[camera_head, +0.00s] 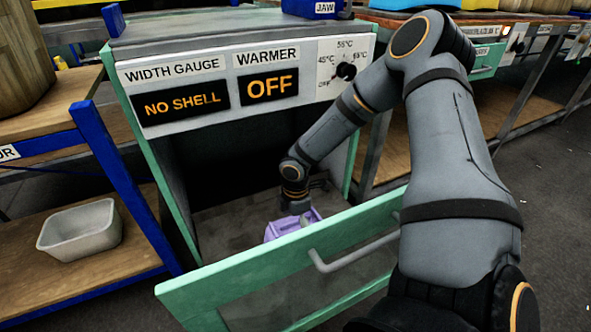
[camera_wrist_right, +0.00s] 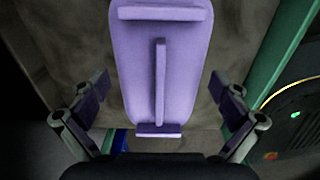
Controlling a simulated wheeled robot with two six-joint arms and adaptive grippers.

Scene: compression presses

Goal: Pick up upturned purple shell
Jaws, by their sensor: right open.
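The purple shell (camera_head: 285,228) lies on the floor of the open warmer compartment, below the display that reads NO SHELL. In the right wrist view the purple shell (camera_wrist_right: 190,75) shows a long ridge down its middle and a raised bar at each end. My right gripper (camera_head: 302,212) reaches into the compartment above the shell and hides part of it. In the wrist view my right gripper (camera_wrist_right: 160,100) is open, with one finger pad on either side of the shell and gaps between. My left gripper is not in view.
The warmer's green-framed door (camera_head: 235,262) with its handle (camera_head: 350,252) is swung down in front, close under my right arm. The warmer's dial panel (camera_head: 340,72) is above. A white bin (camera_head: 80,238) sits on the wooden shelf at left.

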